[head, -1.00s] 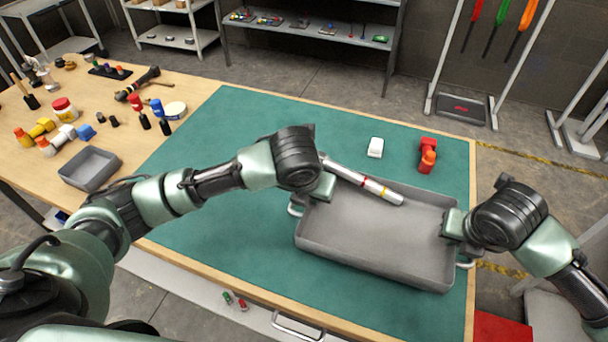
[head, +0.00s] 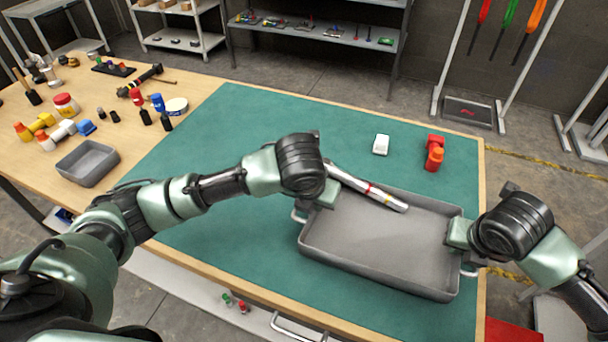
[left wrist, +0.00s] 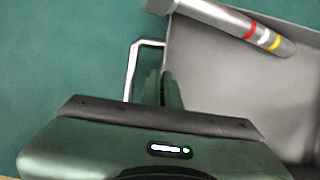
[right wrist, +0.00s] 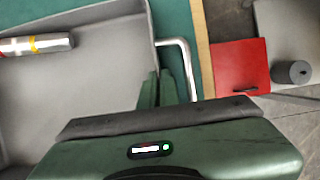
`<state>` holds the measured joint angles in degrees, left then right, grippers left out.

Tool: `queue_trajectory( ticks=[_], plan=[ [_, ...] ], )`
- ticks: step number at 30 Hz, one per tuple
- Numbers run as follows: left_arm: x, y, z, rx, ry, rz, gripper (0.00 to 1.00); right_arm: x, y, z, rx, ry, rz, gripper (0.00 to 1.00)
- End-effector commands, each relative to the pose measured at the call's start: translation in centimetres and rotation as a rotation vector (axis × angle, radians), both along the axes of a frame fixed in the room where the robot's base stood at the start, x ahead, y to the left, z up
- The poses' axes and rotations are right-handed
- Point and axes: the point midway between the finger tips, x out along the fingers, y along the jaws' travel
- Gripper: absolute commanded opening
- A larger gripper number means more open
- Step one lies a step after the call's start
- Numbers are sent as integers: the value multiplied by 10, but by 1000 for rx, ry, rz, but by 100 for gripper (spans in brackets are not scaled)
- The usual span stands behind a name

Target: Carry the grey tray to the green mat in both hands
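The grey tray (head: 375,245) is a shallow rectangular pan over the right part of the green mat (head: 240,140), which covers much of the bench. I cannot tell whether it rests on the mat or is slightly raised. My left gripper (left wrist: 163,88) is closed over the tray's left wall, inside the wire handle (left wrist: 134,68). My right gripper (right wrist: 156,88) is closed the same way over the right wall, beside its handle (right wrist: 189,65).
A small grey bin (head: 87,163) and several bottles are on the bare wood at left. A red panel (right wrist: 240,65) is beyond the right edge. The mat's middle is clear.

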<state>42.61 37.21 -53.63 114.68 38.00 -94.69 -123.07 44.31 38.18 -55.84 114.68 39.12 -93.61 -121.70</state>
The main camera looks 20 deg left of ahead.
Motion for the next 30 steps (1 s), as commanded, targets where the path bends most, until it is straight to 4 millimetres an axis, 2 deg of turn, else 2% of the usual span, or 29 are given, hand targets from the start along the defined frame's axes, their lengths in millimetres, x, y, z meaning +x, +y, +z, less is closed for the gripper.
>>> queue_trajectory(
  ticks=[3, 4, 6, 17, 23, 30],
  plan=[
    [1, 0, -9, 1, -4, 1, 0, 1, 1, -9, 2, -4, 0, 0],
    [0, 1, -10, 1, -1, 2, 5, 0, 0, -10, 1, -1, 0, 5],
    [0, 1, -7, 1, -1, 2, 24, 0, 0, -7, 1, -1, 0, 24],
    [-1, 0, -5, 0, -1, 0, 24, 0, 0, -7, 0, 0, 0, 24],
    [-10, 0, 21, 1, -5, -2, 24, 0, 0, -7, 0, 0, 0, 24],
    [-30, 0, 69, 1, -7, -2, 24, 0, 0, -7, 0, 0, 0, 24]
  ],
)
